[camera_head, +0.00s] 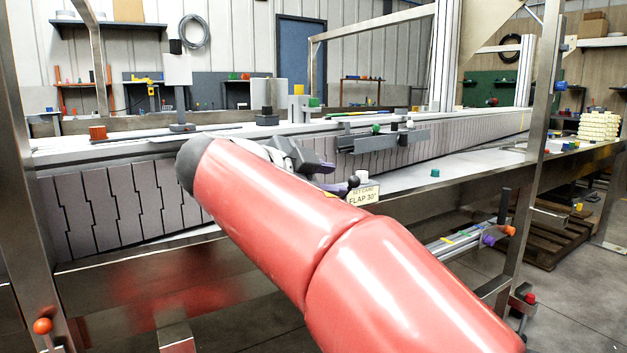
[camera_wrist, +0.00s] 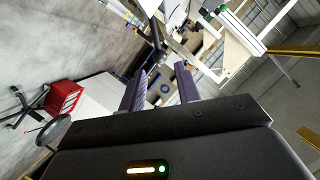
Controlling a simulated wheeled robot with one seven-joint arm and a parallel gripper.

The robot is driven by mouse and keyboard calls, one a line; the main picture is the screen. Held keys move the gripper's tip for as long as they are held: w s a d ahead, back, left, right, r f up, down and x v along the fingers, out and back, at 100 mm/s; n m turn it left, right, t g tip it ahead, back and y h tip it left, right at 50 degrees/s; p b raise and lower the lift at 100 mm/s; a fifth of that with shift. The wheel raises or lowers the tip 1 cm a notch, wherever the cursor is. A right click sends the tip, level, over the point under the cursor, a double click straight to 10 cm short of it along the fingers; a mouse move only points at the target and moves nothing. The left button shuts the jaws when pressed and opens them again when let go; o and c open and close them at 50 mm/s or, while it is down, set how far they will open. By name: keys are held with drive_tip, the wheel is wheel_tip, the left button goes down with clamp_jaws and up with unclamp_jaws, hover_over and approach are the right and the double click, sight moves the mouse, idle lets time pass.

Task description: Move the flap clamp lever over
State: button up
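In the head view, a dark lever with a round black knob (camera_head: 353,181) stands beside the "SET CARD FLAP 30°" card (camera_head: 363,195); it looks like the flap clamp lever. My gripper (camera_head: 335,177) is just left of the knob, partly hidden behind my red arm. In the wrist view, the two purple fingers of my gripper (camera_wrist: 159,70) are apart with nothing clasped between them. A black ball-ended lever (camera_wrist: 160,56) shows just beyond the fingertips, in line with the gap. Whether a finger touches it I cannot tell. The lever's base is not clear.
The conveyor frame's slatted side wall (camera_head: 120,205) runs behind my arm. A steel upright (camera_head: 540,110) stands at the right, and another is at the far left. A green block (camera_head: 435,172) sits on the pale bed. A lower rail with coloured knobs (camera_head: 465,240) lies below right.

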sight(350, 181)
drive_tip(key=x, duration=0.3)
drive_tip(key=shift+w+d+f, duration=0.2)
drive_tip(key=shift+w+d, duration=0.05)
drive_tip(key=shift+b+x, duration=0.45)
drive_tip(key=shift+x, duration=0.4)
drive_tip(key=shift+r, duration=0.1)
drive_tip(key=c, duration=0.5)
drive_tip(key=shift+w+a+r+n+g, duration=0.25)
drive_tip(key=shift+w+r+n+g, duration=0.1)
drive_tip(key=shift+n, duration=0.2)
drive_tip(key=shift+w+a+r+n+g, duration=0.2)
drive_tip(key=shift+w+a+n+g, duration=0.15)
drive_tip(key=shift+n, duration=0.2)
drive_tip(key=shift+c, duration=0.2)
drive_tip(key=o, duration=0.8)
drive_tip(key=shift+o, duration=0.2)
